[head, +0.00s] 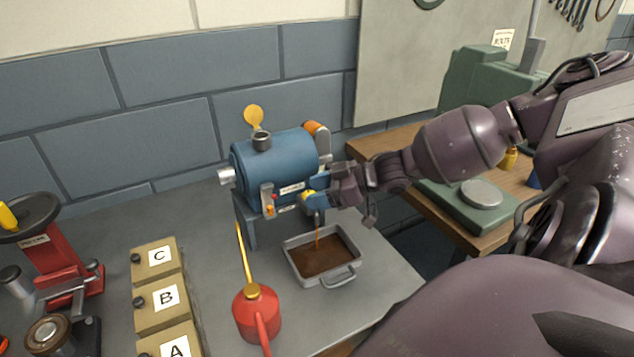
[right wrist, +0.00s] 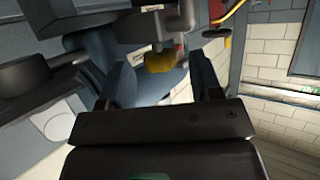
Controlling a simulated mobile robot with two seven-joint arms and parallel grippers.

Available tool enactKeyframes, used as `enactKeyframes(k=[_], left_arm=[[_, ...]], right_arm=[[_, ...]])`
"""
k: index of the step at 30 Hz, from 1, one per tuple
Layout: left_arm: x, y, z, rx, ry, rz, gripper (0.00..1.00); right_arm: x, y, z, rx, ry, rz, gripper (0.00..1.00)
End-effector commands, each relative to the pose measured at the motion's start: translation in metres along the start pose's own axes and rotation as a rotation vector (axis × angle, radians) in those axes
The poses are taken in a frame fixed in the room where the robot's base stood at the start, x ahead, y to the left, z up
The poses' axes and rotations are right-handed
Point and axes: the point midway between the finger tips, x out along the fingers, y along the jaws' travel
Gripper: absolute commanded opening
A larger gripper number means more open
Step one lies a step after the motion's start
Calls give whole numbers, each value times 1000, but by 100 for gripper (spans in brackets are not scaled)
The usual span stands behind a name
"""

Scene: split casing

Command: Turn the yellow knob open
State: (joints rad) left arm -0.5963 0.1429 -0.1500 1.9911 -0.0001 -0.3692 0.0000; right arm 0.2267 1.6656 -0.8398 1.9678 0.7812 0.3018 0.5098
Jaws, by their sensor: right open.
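The yellow knob (head: 308,196) is on the lower front of the blue casing (head: 275,160), near its right end. A thin brown stream falls from below the knob into a grey metal tray (head: 349,278) that holds brown liquid. My right gripper (head: 328,198) is just right of the knob, partly covering that end of the casing. In the right wrist view the yellow knob (right wrist: 160,62) lies between and just beyond the two open fingers (right wrist: 158,85). I cannot tell whether a finger touches it. My left gripper is not in view.
A red oil can (head: 257,315) with a long yellow spout stands in front of the casing. Tan boxes marked A, B and C (head: 160,300) and a red device (head: 65,265) are at left. A wooden bench with a green machine (head: 485,80) is at right.

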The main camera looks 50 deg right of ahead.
Motion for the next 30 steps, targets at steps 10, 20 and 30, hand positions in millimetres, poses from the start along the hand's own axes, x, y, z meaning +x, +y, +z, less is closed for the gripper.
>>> enactKeyframes(k=[10, 20, 30], left_arm=[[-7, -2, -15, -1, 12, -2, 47], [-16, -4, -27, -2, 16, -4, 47], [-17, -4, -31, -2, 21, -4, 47]], right_arm=[[-44, 0, -1, -1, -3, 2, 59], [-93, 0, -2, -1, -1, 0, 59], [-106, 0, -1, 0, 1, -1, 59]])
